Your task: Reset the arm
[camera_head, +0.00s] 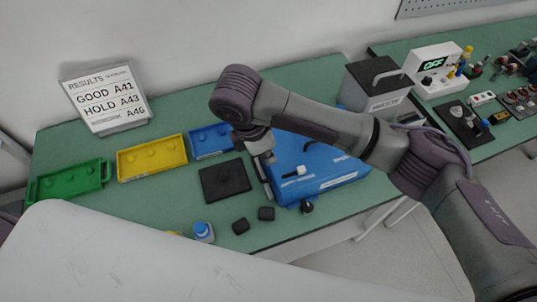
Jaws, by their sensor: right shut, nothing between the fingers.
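My right arm reaches in from the right and bends down over the green table (100,232). My right gripper (267,188) points down between the black square pad (225,180) and the blue case (330,182). Its fingers are shut with nothing between them. From this angle I cannot tell whether the fingertips touch the case's left edge. My left gripper is not in view. The forearm hides part of the blue case and the table behind it.
Green (70,182), yellow (152,158) and blue (210,141) trays line the left. A results sign (105,98) stands behind them. Small black blocks (266,213) and a blue-capped bottle (203,231) lie in front. A grey box (375,88) and a tester (433,70) stand at right.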

